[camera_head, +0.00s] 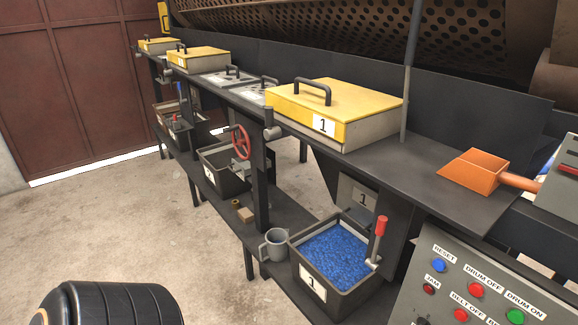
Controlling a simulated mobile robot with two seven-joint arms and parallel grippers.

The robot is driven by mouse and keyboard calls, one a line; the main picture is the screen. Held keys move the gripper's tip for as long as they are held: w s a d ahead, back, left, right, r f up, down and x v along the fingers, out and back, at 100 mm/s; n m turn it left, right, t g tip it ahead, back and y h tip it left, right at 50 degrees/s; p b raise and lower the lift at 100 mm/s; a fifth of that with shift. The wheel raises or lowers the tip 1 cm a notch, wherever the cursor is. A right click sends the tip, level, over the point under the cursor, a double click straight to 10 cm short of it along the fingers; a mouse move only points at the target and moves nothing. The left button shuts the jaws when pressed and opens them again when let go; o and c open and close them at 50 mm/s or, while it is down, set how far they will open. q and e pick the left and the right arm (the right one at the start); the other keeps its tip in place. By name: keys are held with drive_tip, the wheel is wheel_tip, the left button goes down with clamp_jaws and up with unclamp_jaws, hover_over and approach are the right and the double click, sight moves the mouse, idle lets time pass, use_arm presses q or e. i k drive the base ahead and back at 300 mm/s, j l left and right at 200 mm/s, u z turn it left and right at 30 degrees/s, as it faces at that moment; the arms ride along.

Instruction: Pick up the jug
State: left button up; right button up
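A grey jug (274,245) stands upright on the lower shelf, just left of a dark bin of blue granules. Its handle is on its left side. Neither of my grippers shows in the head view. A dark ribbed rounded shape at the bottom left may be part of my own body; I cannot tell.
The bin (313,277) labelled 1 stands close beside the jug, with a red-handled lever (378,238) at its right. The upper bench holds a yellow-lidded box (335,103) and an orange scoop (478,172). A control panel (480,290) is at the lower right. The floor (120,220) at left is clear.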

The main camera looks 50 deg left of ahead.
sight(276, 238)
drive_tip(key=i+l+u, duration=0.15)
drive_tip(key=u, duration=0.3)
drive_tip(key=i+l+u, duration=0.15)
drive_tip(key=u, duration=0.3)
drive_tip(key=l, duration=0.1)
